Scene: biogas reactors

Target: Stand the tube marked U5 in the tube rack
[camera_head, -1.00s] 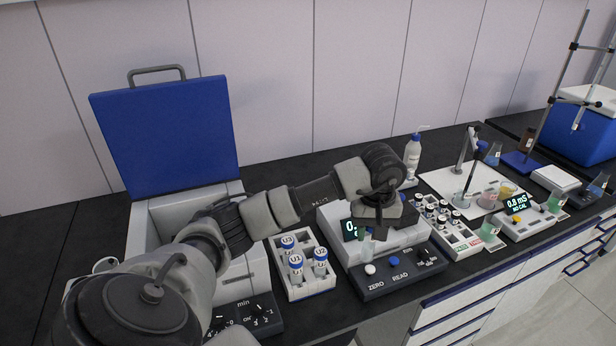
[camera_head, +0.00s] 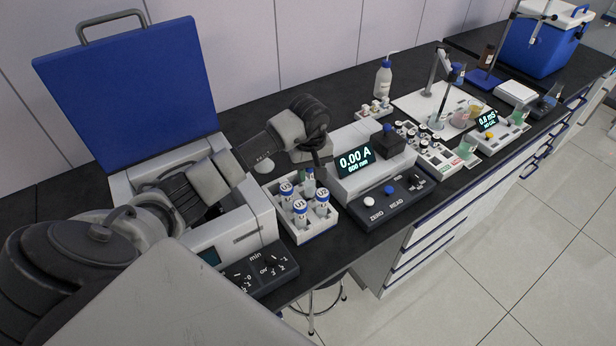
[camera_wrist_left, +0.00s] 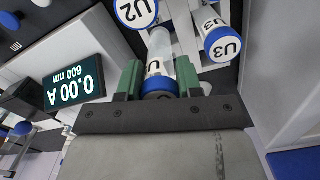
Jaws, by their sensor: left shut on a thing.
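My left gripper (camera_head: 309,166) is shut on a clear tube (camera_head: 309,183) with a blue cap. In the left wrist view this tube (camera_wrist_left: 160,68) stands between the green fingers; its label shows a "U", and the number is hidden. The white tube rack (camera_head: 314,235) holds blue-capped tubes marked U1 (camera_head: 300,207), U2 (camera_head: 322,196) and U3 (camera_head: 286,190). The held tube is at the back right of the rack, behind U2. I cannot tell whether its lower end is inside a slot. My right gripper is not in view.
A photometer (camera_head: 385,207) reading 0.00 A stands close to the right of the rack. A grey box-shaped device (camera_head: 252,222) with an open blue lid (camera_head: 135,90) stands close to the left. Bottles, beakers and a small vial rack (camera_head: 432,152) lie farther right.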

